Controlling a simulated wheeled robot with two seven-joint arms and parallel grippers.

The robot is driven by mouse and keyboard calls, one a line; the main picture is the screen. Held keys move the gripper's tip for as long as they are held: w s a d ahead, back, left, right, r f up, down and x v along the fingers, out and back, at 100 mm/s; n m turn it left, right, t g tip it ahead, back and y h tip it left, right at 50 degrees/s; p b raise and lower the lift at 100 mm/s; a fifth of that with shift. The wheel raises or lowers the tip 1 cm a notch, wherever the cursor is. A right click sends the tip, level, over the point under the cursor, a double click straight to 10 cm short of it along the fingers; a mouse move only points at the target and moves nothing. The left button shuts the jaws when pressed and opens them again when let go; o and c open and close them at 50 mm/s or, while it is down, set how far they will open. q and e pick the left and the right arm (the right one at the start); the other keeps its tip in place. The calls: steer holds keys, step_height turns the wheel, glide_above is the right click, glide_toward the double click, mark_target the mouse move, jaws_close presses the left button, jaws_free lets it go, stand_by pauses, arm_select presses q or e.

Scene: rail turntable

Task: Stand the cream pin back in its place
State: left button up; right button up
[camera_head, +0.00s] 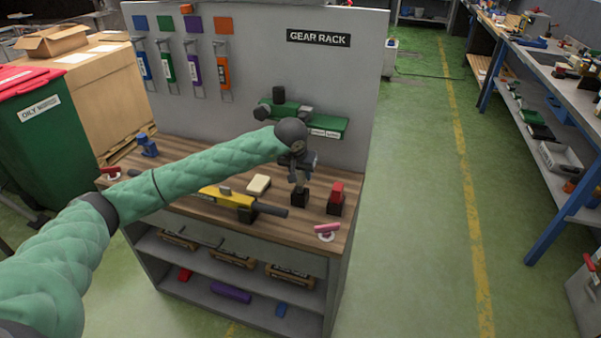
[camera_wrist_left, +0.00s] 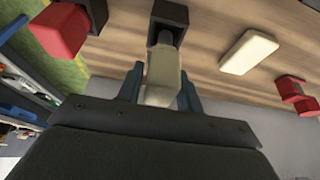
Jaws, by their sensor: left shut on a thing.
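In the left wrist view, the cream pin (camera_wrist_left: 162,78) is between the two blue-grey fingers of my left gripper (camera_wrist_left: 160,88), which is shut on it. The pin's dark end points at a black block (camera_wrist_left: 168,14) on the wooden bench and meets or overlaps it in the picture. I cannot tell how far the end is inside. In the head view, my left gripper (camera_head: 300,168) is right above that black block (camera_head: 300,197), and the cream part is mostly hidden. My right gripper is not in view.
A red piece (camera_head: 337,190) stands in another black block to the right. A cream block (camera_head: 258,185) lies left of the gripper. A yellow bar (camera_head: 228,197) with dark ends lies in front. A pink piece (camera_head: 327,228) is near the front right corner. A green shelf (camera_head: 318,121) is behind.

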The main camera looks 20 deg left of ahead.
mark_target(298, 172)
arm_select(q)
steer(key=shift+f+b, duration=1.5)
steer(key=shift+f, duration=0.4)
steer(key=o, duration=1.1)
steer(key=shift+o, duration=0.2)
steer(key=shift+b+v, duration=0.9)
steer(key=shift+v, duration=3)
